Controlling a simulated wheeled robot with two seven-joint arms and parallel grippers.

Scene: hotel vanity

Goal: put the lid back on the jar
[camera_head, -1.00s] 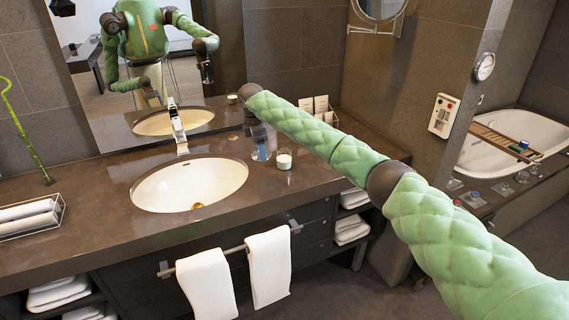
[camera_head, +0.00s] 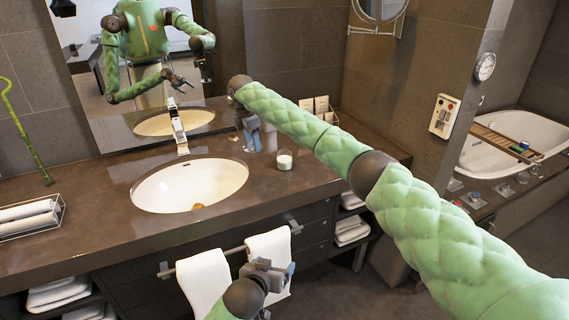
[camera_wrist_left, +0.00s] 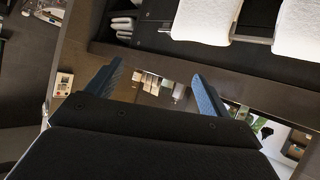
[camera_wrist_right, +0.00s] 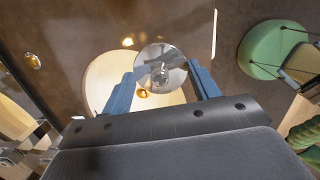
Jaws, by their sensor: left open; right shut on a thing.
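The jar (camera_head: 284,160) is a small, pale, open-looking cup standing on the counter to the right of the sink. My right gripper (camera_head: 250,142) is left of the jar and behind it, apart from it. In the right wrist view my right gripper (camera_wrist_right: 164,72) is shut on the lid (camera_wrist_right: 162,60), a round shiny metal disc. In the head view the lid is too small to make out. My left gripper (camera_head: 272,275) is low in front of the vanity, near the hanging towels. In the left wrist view my left gripper (camera_wrist_left: 155,78) is open and empty.
The sink (camera_head: 170,185) with its tap (camera_head: 178,130) lies left of the jar. A mirror (camera_head: 120,120) stands behind the counter (camera_head: 100,230). White towels (camera_head: 207,283) hang on a front rail. A towel tray (camera_head: 30,215) sits at the left. Cards (camera_head: 314,105) stand behind my right arm.

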